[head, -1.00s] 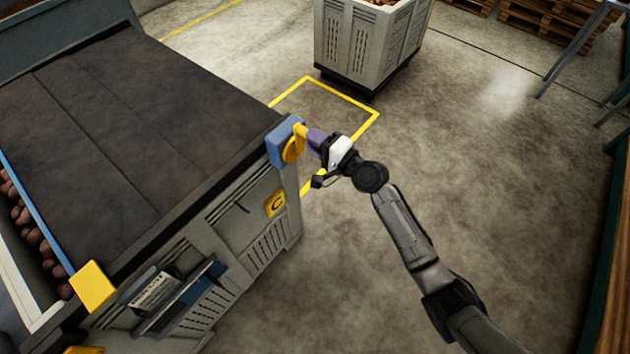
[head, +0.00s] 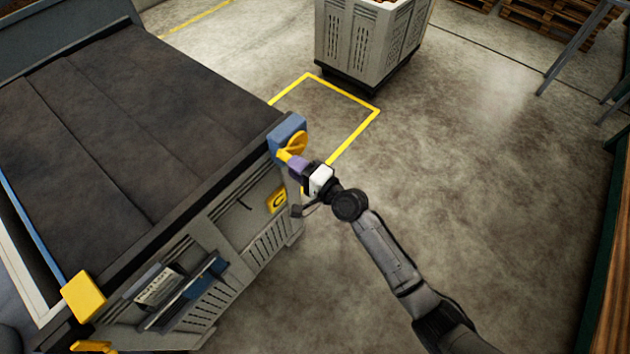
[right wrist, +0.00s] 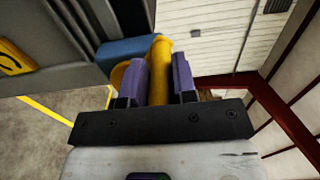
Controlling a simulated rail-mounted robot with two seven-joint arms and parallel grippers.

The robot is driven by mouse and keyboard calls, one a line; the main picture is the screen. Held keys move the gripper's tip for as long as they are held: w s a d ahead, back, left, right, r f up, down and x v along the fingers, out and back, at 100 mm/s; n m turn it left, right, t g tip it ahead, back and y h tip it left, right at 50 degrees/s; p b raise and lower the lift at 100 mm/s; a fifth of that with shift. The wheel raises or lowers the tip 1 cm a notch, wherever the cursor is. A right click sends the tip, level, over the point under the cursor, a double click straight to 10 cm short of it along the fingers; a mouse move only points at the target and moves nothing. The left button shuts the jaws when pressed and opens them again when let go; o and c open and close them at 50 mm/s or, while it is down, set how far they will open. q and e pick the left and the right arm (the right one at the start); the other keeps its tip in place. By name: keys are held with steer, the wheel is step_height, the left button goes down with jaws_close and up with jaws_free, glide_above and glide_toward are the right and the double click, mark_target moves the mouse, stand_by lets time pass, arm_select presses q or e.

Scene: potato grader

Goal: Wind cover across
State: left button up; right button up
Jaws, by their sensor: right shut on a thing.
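The dark cover (head: 120,120) lies over the top of the grey machine, with fold lines running along it. A blue housing (head: 286,134) with a yellow crank (head: 296,145) sits at the machine's near right corner. My right gripper (head: 293,162) is shut on the crank's yellow handle. In the right wrist view the purple fingers (right wrist: 158,82) stand on both sides of the yellow handle (right wrist: 159,70), with the blue housing (right wrist: 125,47) behind. The cover's blue leading edge (head: 36,232) shows at the left. My left gripper is not in view.
A grey slatted crate (head: 366,45) stands at the back, beyond a yellow floor outline (head: 345,98). Yellow blocks (head: 84,296) sit at the machine's near left corner. A sign holder (head: 160,290) hangs on its side. The floor at right is clear.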

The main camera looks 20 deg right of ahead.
step_height(320, 180, down, 6)
steer(key=s+a+b, duration=0.1)
steer(key=a+b, duration=0.1)
steer(key=b, duration=0.2)
steer(key=shift+f+b, duration=0.25)
steer(key=shift+b, duration=0.15)
